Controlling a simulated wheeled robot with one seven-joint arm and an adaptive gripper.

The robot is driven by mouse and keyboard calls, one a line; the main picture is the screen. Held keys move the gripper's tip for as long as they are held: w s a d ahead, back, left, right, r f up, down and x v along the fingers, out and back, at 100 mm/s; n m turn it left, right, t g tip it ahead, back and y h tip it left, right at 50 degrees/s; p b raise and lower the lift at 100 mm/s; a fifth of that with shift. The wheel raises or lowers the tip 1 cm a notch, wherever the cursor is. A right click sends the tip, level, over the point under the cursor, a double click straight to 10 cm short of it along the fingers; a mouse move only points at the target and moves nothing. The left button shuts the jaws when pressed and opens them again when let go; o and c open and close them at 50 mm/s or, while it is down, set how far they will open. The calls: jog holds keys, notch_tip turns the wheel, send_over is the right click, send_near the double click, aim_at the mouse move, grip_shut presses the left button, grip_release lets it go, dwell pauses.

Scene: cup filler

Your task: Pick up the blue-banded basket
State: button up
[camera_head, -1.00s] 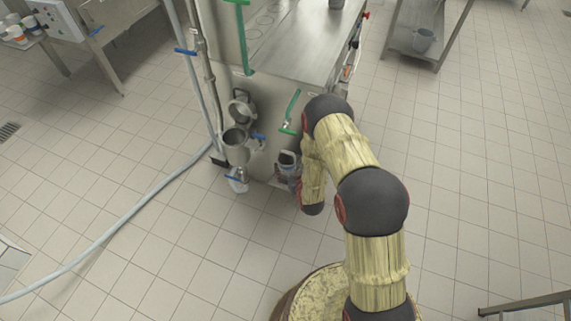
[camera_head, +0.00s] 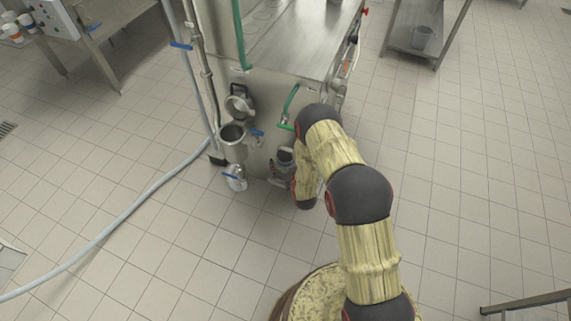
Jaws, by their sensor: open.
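I cannot make out a blue-banded basket in the head view. My arm (camera_head: 360,194) rises from the bottom, bends over at the machine's right front corner and points down there. Its lowest visible part is a dark rounded joint beside the machine's lower front. My gripper does not show; it is hidden behind the arm or too small to tell apart.
The steel filling machine (camera_head: 305,45) stands at top centre with a round metal hopper (camera_head: 232,135) on its front. A grey hose (camera_head: 150,190) crosses the floor at left. A grey bucket (camera_head: 423,38) sits on a shelf at upper right.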

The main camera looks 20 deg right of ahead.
jog(key=c, duration=0.3)
jog(key=c, duration=1.1)
jog(key=shift+r, duration=0.15)
